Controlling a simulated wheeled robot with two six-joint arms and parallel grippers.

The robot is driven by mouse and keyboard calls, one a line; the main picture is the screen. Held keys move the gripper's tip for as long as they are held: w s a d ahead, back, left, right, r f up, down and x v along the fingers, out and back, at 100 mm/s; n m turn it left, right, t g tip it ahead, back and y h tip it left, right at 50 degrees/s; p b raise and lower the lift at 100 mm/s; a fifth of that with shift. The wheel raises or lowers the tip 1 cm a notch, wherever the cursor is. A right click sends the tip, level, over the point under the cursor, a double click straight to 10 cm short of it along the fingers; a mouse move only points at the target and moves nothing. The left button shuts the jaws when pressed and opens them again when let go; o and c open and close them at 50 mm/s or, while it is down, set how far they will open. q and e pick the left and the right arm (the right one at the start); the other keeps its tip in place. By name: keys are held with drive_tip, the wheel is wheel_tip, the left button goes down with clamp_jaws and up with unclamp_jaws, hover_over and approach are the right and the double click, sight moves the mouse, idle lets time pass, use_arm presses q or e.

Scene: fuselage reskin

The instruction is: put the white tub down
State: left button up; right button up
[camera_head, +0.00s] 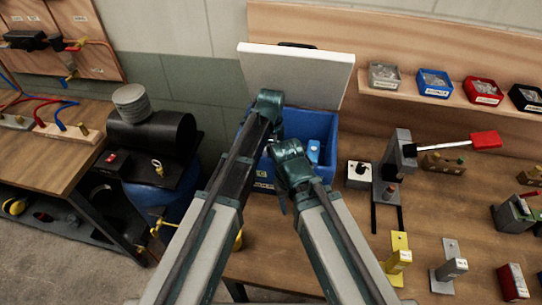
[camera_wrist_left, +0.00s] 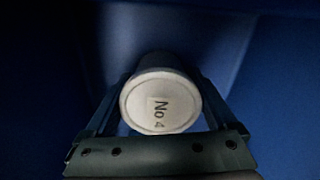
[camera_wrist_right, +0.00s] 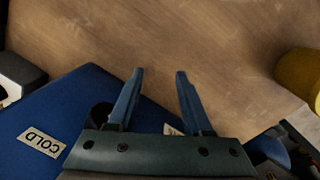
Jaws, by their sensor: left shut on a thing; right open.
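A white round tub (camera_wrist_left: 160,88) with a "No 4" label on its end is between the fingers of my left gripper (camera_wrist_left: 140,105), which is shut on it. Dark blue walls surround them in the left wrist view. In the head view my left wrist reaches over the open blue cold box (camera_head: 324,120); the tub is hidden there. My right gripper (camera_wrist_right: 160,75) is open and empty beside the blue box (camera_wrist_right: 75,110), which bears a "COLD" label, with wooden bench top behind its fingers.
The box's white lid (camera_head: 300,72) stands open behind it. A light blue item (camera_head: 314,151) is inside the box. A grey-white block (camera_head: 360,173) and a lever press (camera_head: 398,155) stand to the right. A shelf (camera_head: 450,98) of small bins runs behind.

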use_arm(q)
drive_tip(key=shift+f, duration=0.1)
drive_tip(key=o, duration=1.3)
drive_tip(key=shift+c, duration=0.2)
use_arm(e)
drive_tip(key=shift+f, duration=0.1)
use_arm(q)
wheel_tip(320, 180, up, 8)
drive_tip(key=p, duration=0.7)
drive_tip(key=shift+p, duration=0.4)
use_arm(e)
wheel_tip(320, 180, up, 8)
use_arm(q)
drive_tip(key=shift+f, duration=0.1)
use_arm(e)
drive_tip(key=shift+f, duration=0.1)
use_arm(q)
drive_tip(key=shift+s, duration=0.1)
use_arm(e)
drive_tip(key=shift+s, duration=0.1)
